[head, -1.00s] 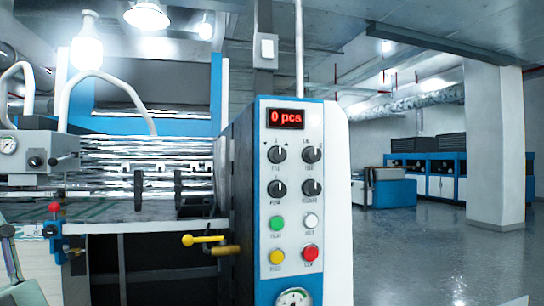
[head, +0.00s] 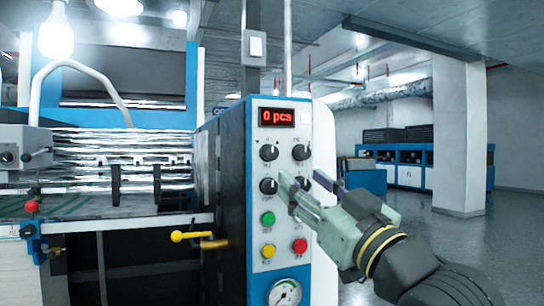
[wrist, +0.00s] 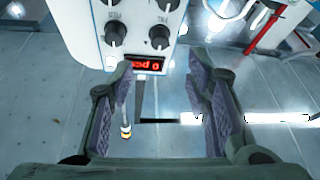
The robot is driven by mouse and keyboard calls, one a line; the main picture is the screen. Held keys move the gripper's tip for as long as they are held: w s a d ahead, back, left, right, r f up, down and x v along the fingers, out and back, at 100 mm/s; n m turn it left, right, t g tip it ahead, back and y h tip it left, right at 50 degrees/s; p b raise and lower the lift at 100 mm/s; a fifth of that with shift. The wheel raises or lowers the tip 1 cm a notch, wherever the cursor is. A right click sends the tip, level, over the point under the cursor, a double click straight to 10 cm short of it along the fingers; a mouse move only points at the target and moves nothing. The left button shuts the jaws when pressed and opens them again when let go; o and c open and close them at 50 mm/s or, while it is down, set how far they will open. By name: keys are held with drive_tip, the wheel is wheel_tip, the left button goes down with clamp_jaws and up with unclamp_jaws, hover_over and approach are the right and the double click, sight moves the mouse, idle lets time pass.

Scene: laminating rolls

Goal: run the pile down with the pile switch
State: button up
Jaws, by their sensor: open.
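The control panel (head: 257,195) carries two rows of black rotary knobs under a red display (head: 277,117) reading "0 pcs". The upper left knob (head: 268,152) has small arrow marks beside it and looks like the pile switch, though its label is too small to read surely. The upper right knob (head: 301,152) is beside it. In the wrist view the display (wrist: 148,65) and upper knobs appear upside down beyond my open fingers.
Green (head: 268,219), yellow (head: 268,251) and red (head: 299,245) buttons sit lower on the panel, above a gauge (head: 285,293). A yellow-handled lever (head: 190,236) sticks out left of the panel. Open floor (head: 480,250) lies to the right, with a pillar (head: 459,130) beyond.

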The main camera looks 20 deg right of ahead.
sight(273, 156)
drive_tip(key=p+x, duration=0.4)
drive_tip(key=x, duration=0.5)
drive_tip(key=shift+w+r, duration=0.15)
drive_tip(key=shift+w, duration=0.1)
drive_tip(key=shift+w+a+r, duration=0.1)
drive_tip(key=shift+w+r, duration=0.05)
drive_tip(key=shift+w, duration=0.4)
drive_tip(key=shift+c, duration=0.4)
clamp_jaws()
